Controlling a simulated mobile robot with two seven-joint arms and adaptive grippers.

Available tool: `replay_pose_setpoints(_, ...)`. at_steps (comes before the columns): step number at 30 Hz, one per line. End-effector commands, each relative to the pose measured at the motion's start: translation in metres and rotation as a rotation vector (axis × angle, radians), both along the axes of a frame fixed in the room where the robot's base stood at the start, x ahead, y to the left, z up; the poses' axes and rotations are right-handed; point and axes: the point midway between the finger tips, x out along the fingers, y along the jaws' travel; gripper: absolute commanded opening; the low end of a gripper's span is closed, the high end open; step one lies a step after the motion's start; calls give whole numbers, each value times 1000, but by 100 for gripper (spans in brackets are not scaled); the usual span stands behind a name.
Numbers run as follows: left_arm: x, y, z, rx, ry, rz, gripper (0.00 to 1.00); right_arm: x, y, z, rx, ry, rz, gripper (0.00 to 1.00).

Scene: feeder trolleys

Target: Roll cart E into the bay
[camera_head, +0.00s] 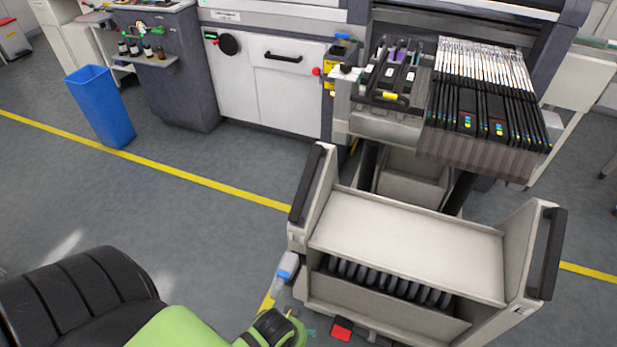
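A light grey feeder cart (405,238) with a black handle on each side stands at the lower right, in front of the machine. No letter E is legible on it. A row of dark slots shows below its top shelf. Behind and above it is a bank of feeders (485,85), with dark posts below. I cannot tell how far the cart sits in the bay, because the feeder bank hides the opening. A green and black part of my arm shows at the bottom, left of the cart.
A white machine front (265,85) stands left of the feeder bank. A blue bin (100,105) stands on the floor at left. A yellow floor line (180,172) runs across and passes the cart. The grey floor between bin and cart is clear.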

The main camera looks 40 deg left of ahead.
Motion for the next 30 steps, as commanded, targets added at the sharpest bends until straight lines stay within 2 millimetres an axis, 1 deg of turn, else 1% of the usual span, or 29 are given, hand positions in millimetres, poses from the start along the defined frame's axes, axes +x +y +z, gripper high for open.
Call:
replay_pose_setpoints(1, 7, 1, 18, 0, -19, 6, 70, 1, -2, 3, -3, -1, 0, 0)
replay_pose_setpoints(5, 24, 7, 57, 2, -73, 26, 70, 3, -7, 6, -8, -3, -2, 0)
replay_pose_setpoints(7, 37, 13, 80, 4, -120, 44, 70, 4, -9, 8, -12, -5, -3, 0)
replay_pose_setpoints(8, 45, 17, 91, 6, -147, 56, 70, 5, -10, 9, -13, -6, -4, 0)
replay_pose_setpoints(9, 57, 24, 105, 8, -189, 73, 70, 5, -11, 10, -14, -6, -5, 0)
replay_pose_setpoints(11, 76, 34, 121, 11, -259, 104, 70, 6, -12, 11, -15, -7, -6, 0)
replay_pose_setpoints(12, 90, 42, 131, 13, -307, 124, 70, 6, -12, 11, -15, -7, -6, 0)
replay_pose_setpoints(14, 111, 55, 144, 15, -384, 157, 70, 6, -13, 12, -16, -8, -7, 0)
replay_pose_setpoints(15, 126, 64, 152, 16, -438, 178, 70, 6, -13, 12, -16, -8, -7, 0)
replay_pose_setpoints(21, 188, 109, 185, 15, -682, 277, 70, 6, -12, 13, -16, -8, -7, 0)
replay_pose_setpoints(24, 213, 130, 201, 11, -791, 317, 70, 6, -12, 13, -15, -8, -5, 0)
replay_pose_setpoints(27, 230, 147, 214, 8, -879, 347, 70, 6, -12, 13, -15, -8, -5, 0)
replay_pose_setpoints(30, 239, 156, 221, 5, -927, 364, 70, 6, -12, 13, -15, -9, -4, 0)
